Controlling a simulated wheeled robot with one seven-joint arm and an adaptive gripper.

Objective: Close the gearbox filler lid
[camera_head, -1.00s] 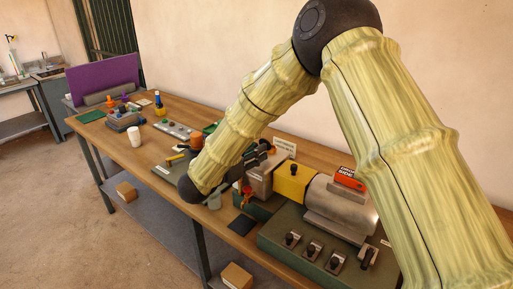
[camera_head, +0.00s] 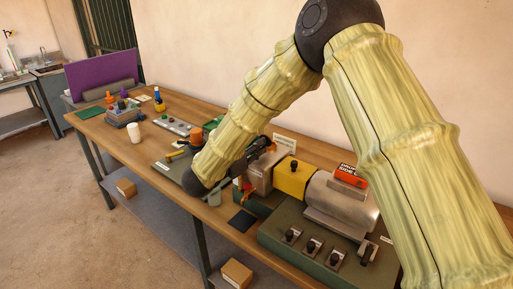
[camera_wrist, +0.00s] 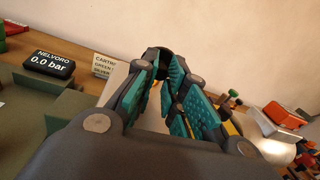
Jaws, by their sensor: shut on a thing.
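The grey gearbox housing (camera_head: 261,176) stands on the green base of the machine, left of the yellow guard (camera_head: 293,178). My gripper (camera_head: 266,144) is above and just behind the housing, partly hidden by my arm. In the wrist view my gripper (camera_wrist: 162,80) has its teal-padded fingers closed together around a small dark round part (camera_wrist: 161,54) at their tips. This part may belong to the filler lid, but I cannot tell. The lid itself and its hinge are not clearly visible. A pale surface, probably the housing, shows between the fingers.
A grey motor (camera_head: 337,200) with an orange-black box (camera_head: 349,175) on top lies to the right. A white sign card (camera_head: 285,142) stands behind the housing. A black gauge display (camera_wrist: 48,64) reads 0.0 bar. A white cup (camera_head: 133,133) stands farther left on the wooden bench.

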